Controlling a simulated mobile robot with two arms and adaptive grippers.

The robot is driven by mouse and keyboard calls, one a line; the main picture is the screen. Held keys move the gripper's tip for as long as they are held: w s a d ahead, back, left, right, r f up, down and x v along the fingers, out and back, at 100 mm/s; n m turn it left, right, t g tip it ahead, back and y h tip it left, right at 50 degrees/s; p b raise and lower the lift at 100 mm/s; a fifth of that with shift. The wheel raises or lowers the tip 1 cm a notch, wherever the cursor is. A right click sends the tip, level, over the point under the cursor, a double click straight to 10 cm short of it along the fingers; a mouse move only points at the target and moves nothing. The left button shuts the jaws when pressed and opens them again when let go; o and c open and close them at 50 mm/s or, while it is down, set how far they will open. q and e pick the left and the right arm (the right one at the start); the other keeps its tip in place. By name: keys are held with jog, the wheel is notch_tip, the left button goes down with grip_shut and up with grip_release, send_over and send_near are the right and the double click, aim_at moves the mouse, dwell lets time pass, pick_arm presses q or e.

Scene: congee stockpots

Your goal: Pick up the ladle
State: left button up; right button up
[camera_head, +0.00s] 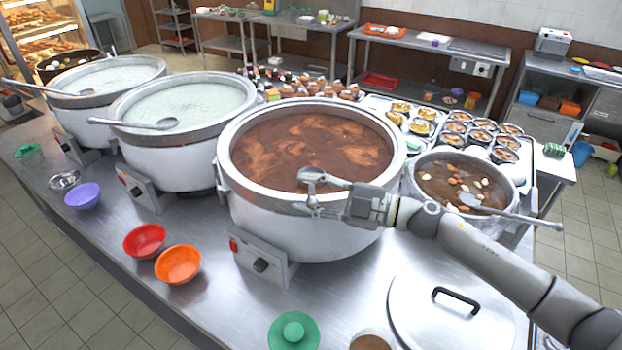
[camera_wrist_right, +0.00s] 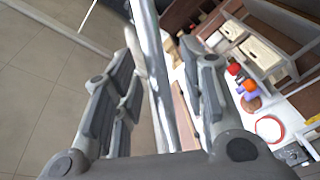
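A metal ladle (camera_head: 313,175) lies at the front rim of the large pot of brown congee (camera_head: 265,222). Its bowl is over the congee and its handle runs right, partly hidden behind my gripper. My right gripper (camera_head: 318,207) is at that front rim, beside the ladle. In the right wrist view, the shiny ladle handle (camera_wrist_right: 158,85) runs between the two fingers of the gripper (camera_wrist_right: 160,95), with gaps on both sides. The gripper looks open around it. My left gripper is not in view.
Two pots of white congee, one in the middle (camera_head: 165,160) and one at the far left (camera_head: 85,115), carry other ladles. A smaller pot (camera_head: 425,195) with a ladle stands right. A lid (camera_head: 420,310), an orange bowl (camera_head: 178,264) and a red bowl (camera_head: 144,241) lie in front.

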jog(key=shift+d, duration=0.1)
jog(key=shift+c, duration=0.9)
grip_shut()
jog(key=shift+r, duration=0.1)
